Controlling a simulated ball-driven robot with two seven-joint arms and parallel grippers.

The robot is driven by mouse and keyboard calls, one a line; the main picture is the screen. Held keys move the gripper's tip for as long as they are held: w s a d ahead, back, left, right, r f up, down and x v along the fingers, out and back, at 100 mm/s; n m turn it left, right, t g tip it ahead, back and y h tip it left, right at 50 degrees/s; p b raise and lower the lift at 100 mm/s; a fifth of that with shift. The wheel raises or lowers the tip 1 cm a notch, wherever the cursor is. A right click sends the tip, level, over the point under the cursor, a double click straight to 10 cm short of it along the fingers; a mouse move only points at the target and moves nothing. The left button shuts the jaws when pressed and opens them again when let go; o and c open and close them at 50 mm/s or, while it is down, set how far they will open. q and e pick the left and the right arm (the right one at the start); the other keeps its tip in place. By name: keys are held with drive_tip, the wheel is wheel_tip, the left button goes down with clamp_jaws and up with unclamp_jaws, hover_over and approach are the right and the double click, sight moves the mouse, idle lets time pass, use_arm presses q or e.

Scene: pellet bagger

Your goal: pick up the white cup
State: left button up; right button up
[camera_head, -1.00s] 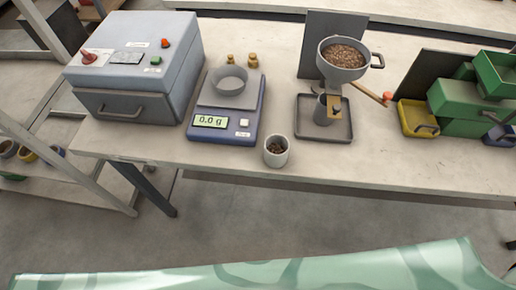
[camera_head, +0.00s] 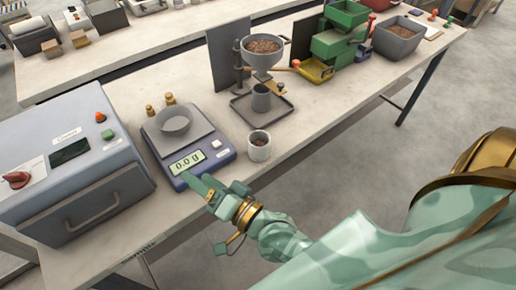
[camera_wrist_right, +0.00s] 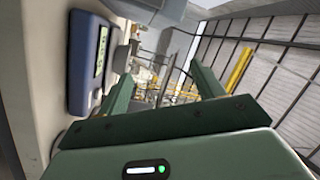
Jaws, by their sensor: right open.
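The white cup (camera_head: 259,146) stands upright near the front edge of the bench, just right of the scale, with brown pellets inside. My right gripper (camera_head: 214,187) is in front of the scale, left of and nearer than the cup. It is open and apart from the cup. In the right wrist view the two green fingers (camera_wrist_right: 163,88) are spread with nothing held between them. I cannot make out the cup clearly in that view. My left gripper is not in view.
The scale (camera_head: 222,157) reads 0.0 g and carries a grey dish (camera_head: 174,122); it also shows in the wrist view (camera_wrist_right: 80,62). A grey sealer box (camera_head: 72,180) stands left. A pellet hopper (camera_head: 263,58) stands over a tray (camera_head: 240,105) behind the cup.

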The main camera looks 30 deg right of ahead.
drive_tip(key=w+d+r+m+t+h, duration=0.1)
drive_tip(key=d+r+m+t+h, duration=0.4)
drive_tip(key=m+h, duration=1.15)
drive_tip(key=m+g+y+b, duration=0.1)
drive_tip(key=m+g+b, duration=0.1)
drive_tip(key=m+g, duration=1.4)
approach(260, 143)
drive_tip(key=m+t, duration=0.1)
drive_tip(key=s+f+m+t, duration=0.1)
drive_tip(key=d+f+m+t, duration=0.1)
drive_tip(key=m, duration=0.1)
drive_tip(key=shift+s+d+f+t, duration=0.1)
drive_tip(key=shift+s+f+t, duration=0.15)
drive_tip(key=shift+s+t, duration=0.05)
drive_tip(key=x, duration=0.6)
drive_tip(key=shift+w+r+b, duration=0.1)
drive_tip(key=shift+r+b, duration=0.05)
drive_tip(key=shift+b, duration=0.2)
drive_tip(key=c, duration=0.8)
